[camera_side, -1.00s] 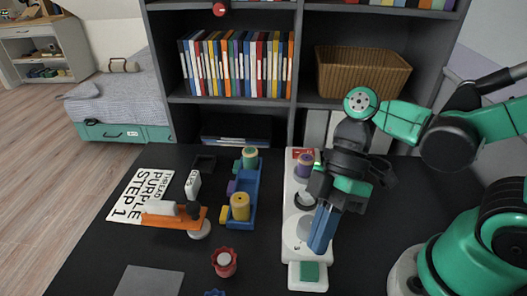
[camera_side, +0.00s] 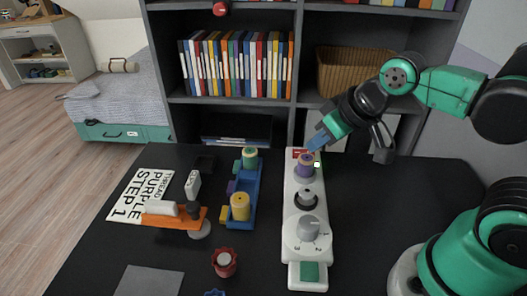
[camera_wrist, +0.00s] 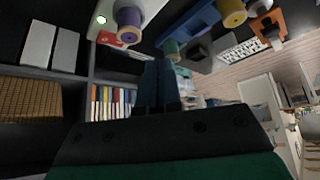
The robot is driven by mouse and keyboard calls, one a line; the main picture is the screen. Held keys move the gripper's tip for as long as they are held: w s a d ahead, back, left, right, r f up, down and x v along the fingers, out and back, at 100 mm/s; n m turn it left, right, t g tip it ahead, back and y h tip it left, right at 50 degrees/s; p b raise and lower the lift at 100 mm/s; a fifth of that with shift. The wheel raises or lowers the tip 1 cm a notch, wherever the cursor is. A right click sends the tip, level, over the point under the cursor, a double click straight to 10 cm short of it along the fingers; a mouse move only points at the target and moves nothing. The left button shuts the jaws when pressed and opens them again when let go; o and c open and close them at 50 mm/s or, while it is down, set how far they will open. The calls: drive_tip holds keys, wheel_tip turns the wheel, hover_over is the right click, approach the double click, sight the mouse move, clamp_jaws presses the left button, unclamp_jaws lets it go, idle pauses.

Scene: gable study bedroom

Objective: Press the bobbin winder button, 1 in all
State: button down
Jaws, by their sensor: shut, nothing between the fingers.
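A long white machine (camera_side: 291,208) stands on the dark table with a purple thread spool (camera_side: 305,166) upright near its far end. A red patch (camera_side: 297,152) is at that far end, and a small bright light (camera_side: 317,164) glows beside the spool. I cannot tell which part is the winder button. My gripper (camera_side: 314,146) is shut and empty, its blue fingers tilted down just above the far end, behind the spool. In the wrist view the shut fingers (camera_wrist: 158,82) point near the red part (camera_wrist: 111,40) and purple spool (camera_wrist: 130,17). Contact cannot be made out.
A blue rack (camera_side: 250,190) with several spools stands left of the machine. A dark bookshelf (camera_side: 291,60) rises behind the table.

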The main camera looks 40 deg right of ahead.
drive_tip(key=s+a+r+n+g, duration=0.1)
drive_tip(key=s+a+n+g, duration=0.3)
drive_tip(key=a, duration=0.3)
wheel_tip(320, 180, up, 3)
drive_tip(key=n+g, duration=0.3)
drive_tip(key=n, duration=0.1)
hover_over(308, 269)
drive_tip(key=shift+d+f, duration=0.1)
drive_tip(key=shift+f, duration=0.1)
wheel_tip(308, 269, down, 14)
drive_tip(key=shift+f, duration=0.1)
idle(0.3)
drive_tip(key=shift+f+t, duration=0.3)
drive_tip(key=shift+f, duration=0.5)
drive_tip(key=shift+r, duration=4.2)
